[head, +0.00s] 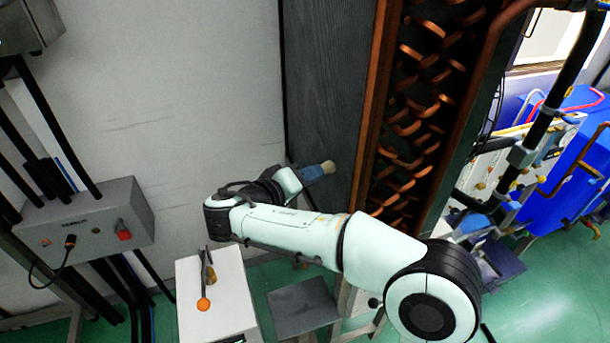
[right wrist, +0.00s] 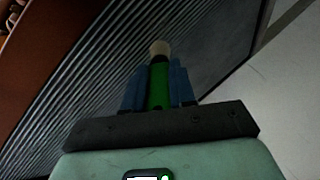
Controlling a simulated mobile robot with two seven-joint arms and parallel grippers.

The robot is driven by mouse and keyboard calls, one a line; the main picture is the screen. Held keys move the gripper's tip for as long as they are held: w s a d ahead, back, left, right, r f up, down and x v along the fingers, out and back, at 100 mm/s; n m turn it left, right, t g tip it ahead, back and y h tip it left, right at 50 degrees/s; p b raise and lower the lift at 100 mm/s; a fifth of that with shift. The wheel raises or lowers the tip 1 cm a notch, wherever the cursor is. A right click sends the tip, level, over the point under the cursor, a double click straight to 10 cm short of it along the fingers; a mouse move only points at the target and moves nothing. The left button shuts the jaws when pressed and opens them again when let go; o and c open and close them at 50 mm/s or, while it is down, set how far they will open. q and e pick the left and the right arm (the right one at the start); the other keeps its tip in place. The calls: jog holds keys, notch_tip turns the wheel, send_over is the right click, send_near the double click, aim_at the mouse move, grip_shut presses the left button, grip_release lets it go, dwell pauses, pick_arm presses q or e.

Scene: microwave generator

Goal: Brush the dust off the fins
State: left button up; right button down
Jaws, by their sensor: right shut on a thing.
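The fins (head: 325,90) form a tall dark grey finned face beside copper return bends; in the right wrist view they show as fine parallel ridges (right wrist: 112,62). My right gripper (head: 311,172) is at the fin face in the head view. In the right wrist view, its blue fingers (right wrist: 158,88) are shut on a brush with a green handle (right wrist: 158,82). The brush's pale bristle tip (head: 328,166) points at the fins; I cannot tell whether it touches them. Dust is not clearly distinguishable. My left gripper is not in view.
Copper bends (head: 425,110) line the fins' right side. A white cabinet (head: 215,295) with an orange-ended tool on it and a grey stool (head: 303,305) stand below. A grey control box (head: 85,225) is at left. Blue equipment (head: 575,185) is at right.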

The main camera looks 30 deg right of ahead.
jog(key=shift+s+a+b, duration=0.65)
jog(key=shift+s+b, duration=0.7)
jog(key=shift+s, duration=1.55)
jog(key=w+p, duration=0.1)
jog(key=w, duration=0.1)
jog(key=w+d+p, duration=0.1)
jog(key=w, duration=0.2)
jog(key=shift+w+d, duration=0.2)
jog(key=shift+w, duration=0.15)
pick_arm(q)
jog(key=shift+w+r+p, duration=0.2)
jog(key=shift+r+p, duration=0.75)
jog(key=shift+p, duration=0.5)
pick_arm(e)
jog(key=shift+w+d, duration=0.2)
jog(key=shift+w, duration=0.6)
jog(key=shift+w+d, duration=0.15)
jog(key=shift+w, duration=0.65)
jog(key=shift+w+d, duration=0.2)
jog(key=shift+w, duration=0.6)
pick_arm(q)
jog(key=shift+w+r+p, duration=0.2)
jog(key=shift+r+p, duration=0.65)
jog(key=shift+p, duration=0.05)
pick_arm(e)
jog(key=w+a, duration=0.1)
jog(key=a, duration=0.5)
jog(key=shift+w, duration=0.2)
